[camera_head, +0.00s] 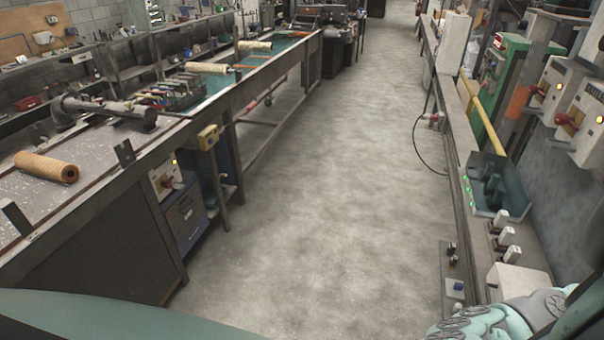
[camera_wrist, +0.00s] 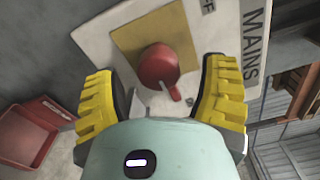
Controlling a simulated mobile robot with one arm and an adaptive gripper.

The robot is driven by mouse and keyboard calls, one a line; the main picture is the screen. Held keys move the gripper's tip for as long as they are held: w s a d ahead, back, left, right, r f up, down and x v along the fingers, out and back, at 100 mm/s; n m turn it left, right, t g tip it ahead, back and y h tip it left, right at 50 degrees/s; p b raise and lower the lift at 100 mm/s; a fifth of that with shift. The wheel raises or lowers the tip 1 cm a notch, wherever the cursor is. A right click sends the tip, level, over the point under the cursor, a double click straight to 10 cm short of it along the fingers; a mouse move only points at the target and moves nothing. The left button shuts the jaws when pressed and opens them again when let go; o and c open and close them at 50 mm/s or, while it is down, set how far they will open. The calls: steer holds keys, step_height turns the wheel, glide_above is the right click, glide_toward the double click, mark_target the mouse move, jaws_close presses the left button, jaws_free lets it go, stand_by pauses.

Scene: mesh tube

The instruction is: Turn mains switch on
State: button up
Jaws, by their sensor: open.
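In the wrist view a red rotary knob (camera_wrist: 157,65) sits on a yellow square plate (camera_wrist: 130,40) on a white box. The box carries a label (camera_wrist: 256,45) reading MAINS and a smaller, cut-off label ending in F. The knob's lever points down and right in the picture. My gripper (camera_wrist: 162,88) is open, its two yellow-padded fingers either side of the knob, with visible gaps; contact is not seen. In the head view my gripper is not seen. Switch boxes with red knobs stand on the right wall (camera_head: 567,119) and under the left bench (camera_head: 166,181); I cannot tell which matches.
The wrist view also shows a red bin (camera_wrist: 28,135) at left. In the head view a left workbench (camera_head: 95,235) carries an orange roll (camera_head: 46,167) and a metal pipe tool (camera_head: 105,108). A teal tray (camera_head: 500,182) stands at right. The aisle floor (camera_head: 330,190) is clear.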

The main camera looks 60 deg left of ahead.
steer(key=v, duration=0.9)
steer(key=shift+s+a, duration=0.1)
